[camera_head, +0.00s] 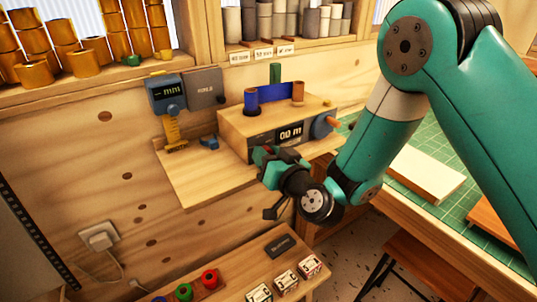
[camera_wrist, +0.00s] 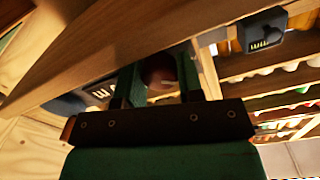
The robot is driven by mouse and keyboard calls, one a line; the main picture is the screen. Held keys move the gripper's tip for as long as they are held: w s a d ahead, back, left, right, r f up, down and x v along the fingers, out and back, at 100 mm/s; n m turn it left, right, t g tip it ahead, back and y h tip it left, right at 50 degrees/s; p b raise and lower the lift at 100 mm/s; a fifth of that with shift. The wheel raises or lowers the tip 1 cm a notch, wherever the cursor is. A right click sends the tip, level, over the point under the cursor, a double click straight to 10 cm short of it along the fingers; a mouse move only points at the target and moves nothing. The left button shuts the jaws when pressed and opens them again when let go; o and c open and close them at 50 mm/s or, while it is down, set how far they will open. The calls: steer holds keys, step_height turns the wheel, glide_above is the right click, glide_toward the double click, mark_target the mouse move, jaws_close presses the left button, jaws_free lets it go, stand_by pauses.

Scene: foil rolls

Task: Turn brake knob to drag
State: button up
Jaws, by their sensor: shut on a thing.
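A wooden winder box (camera_head: 237,130) stands on a wooden shelf and has a dark display (camera_head: 290,133) reading about "00 m". My gripper (camera_head: 262,156) is at the lower front of this box, below the display. In the wrist view, my gripper's two fingers (camera_wrist: 160,80) are shut on a reddish-brown round knob (camera_wrist: 161,70), which I take as the brake knob. A small pale mark shows on its face. Which setting it points to cannot be read. In the head view the knob is hidden behind my gripper. The display also shows in the wrist view (camera_wrist: 100,92).
A blue crank wheel (camera_head: 322,126) with an orange handle sits on the box's right side. Blue, green and brown rolls stand on top. A grey-blue device reading "mm" (camera_head: 166,90) is at left. A lower bench (camera_head: 235,270) holds coloured buttons and small boxes.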

steer(key=m, duration=0.2)
steer(key=shift+m, duration=0.4)
steer(key=shift+w, duration=0.1)
steer(key=o, duration=0.9)
steer(key=shift+d, duration=0.15)
